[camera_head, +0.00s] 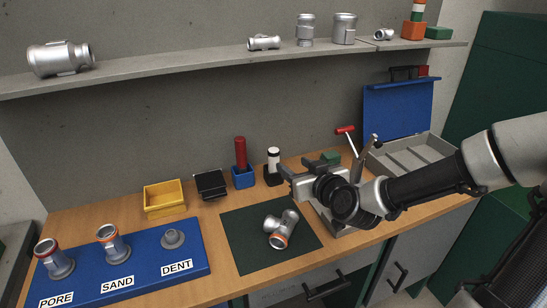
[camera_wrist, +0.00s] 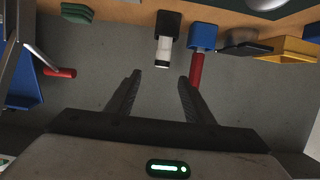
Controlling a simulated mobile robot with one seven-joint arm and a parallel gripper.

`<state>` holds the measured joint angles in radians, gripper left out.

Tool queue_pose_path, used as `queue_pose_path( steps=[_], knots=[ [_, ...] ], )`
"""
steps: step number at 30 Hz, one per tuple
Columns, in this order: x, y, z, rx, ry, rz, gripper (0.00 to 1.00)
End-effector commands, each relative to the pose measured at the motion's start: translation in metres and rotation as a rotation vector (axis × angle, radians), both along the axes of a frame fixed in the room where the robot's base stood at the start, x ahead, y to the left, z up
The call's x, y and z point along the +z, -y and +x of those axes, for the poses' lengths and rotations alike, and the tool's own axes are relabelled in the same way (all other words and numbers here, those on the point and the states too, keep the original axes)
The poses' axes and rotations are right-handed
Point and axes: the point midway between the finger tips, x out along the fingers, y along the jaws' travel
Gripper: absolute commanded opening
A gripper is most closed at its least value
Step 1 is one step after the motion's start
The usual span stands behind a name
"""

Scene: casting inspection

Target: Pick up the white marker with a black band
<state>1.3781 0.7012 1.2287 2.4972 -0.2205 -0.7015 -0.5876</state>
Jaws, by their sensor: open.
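The white marker with a black band (camera_head: 273,158) stands upright in a black holder (camera_head: 272,178) at the back of the workbench. In the wrist view the scene is upside down, and the marker (camera_wrist: 163,47) shows beyond the fingertips, roughly in line with the gap between them. My gripper (camera_head: 297,167) is to the right of the marker in the head view, and its fingers (camera_wrist: 160,80) are apart with nothing between them. The marker's lower end is hidden in its holder.
A red marker (camera_head: 240,152) stands in a blue holder (camera_head: 243,178) close beside the white one. A black tilted holder (camera_head: 211,184) and yellow bin (camera_head: 164,198) are further left. Metal castings (camera_head: 281,229) lie on the dark mat (camera_head: 240,218). A shelf (camera_head: 180,70) runs above.

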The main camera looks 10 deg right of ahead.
Motion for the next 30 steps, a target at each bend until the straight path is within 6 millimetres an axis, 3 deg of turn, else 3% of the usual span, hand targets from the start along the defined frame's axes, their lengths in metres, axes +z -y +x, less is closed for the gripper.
queue_pose_path(
  steps=[1, 10, 30],
  knots=[
    [-0.01, -0.004, 0.014, 0.002, 0.007, 0.002, 0.48],
    [-0.026, -0.015, 0.071, 0.001, 0.006, 0.002, 0.48],
    [-0.043, -0.033, 0.133, -0.001, 0.005, 0.001, 0.48]
  ],
)
